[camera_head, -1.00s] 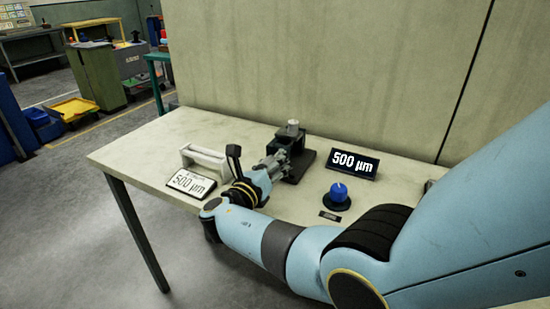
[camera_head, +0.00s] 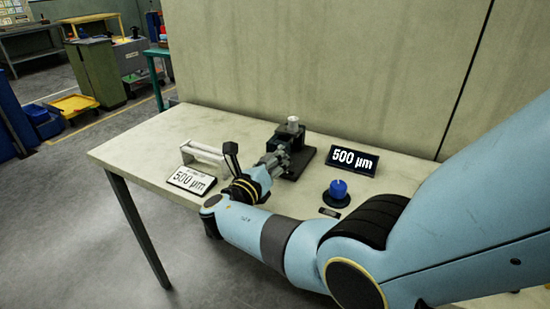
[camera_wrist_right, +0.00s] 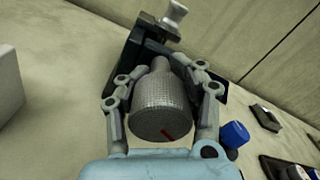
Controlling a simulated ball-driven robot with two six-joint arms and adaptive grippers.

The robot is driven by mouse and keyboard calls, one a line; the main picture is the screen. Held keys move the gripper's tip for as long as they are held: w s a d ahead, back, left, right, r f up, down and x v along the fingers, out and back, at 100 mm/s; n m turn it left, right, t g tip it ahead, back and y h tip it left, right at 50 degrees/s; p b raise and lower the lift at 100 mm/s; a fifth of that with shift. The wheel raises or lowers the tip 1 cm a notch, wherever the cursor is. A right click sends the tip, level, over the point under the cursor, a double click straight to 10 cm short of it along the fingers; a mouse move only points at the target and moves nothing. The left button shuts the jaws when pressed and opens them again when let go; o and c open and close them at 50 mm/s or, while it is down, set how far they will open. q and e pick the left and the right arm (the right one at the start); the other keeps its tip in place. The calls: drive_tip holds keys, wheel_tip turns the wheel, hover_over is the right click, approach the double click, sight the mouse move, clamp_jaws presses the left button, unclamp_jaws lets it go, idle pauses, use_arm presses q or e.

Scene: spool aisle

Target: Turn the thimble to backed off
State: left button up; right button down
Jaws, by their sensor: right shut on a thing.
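The thimble (camera_wrist_right: 160,100) is a grey knurled cylinder with a red mark low on its end face, seen in the right wrist view. My right gripper (camera_wrist_right: 160,72) is shut on it, with one finger on each side. In the head view my right gripper (camera_head: 276,160) is at the dark micrometer stand (camera_head: 308,160), and the thimble is hard to make out there. A black display (camera_head: 353,161) behind the blue knob reads 500 µm. A white card (camera_head: 192,179) at the left also reads 500 µm. My left gripper is not in view.
A blue knob (camera_head: 338,188) on a dark base stands right of the stand, with a small dark plate in front of it. A white handle-shaped block (camera_head: 205,155) lies behind the card. A wall (camera_head: 300,60) closes off the back. The table's left end is clear.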

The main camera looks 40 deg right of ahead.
drive_tip(key=shift+w+r, duration=0.1)
drive_tip(key=shift+r, duration=0.1)
drive_tip(key=c, duration=0.7)
unclamp_jaws()
drive_tip(key=shift+f, duration=0.15)
wheel_tip(320, 180, up, 10)
drive_tip(key=shift+r, duration=0.1)
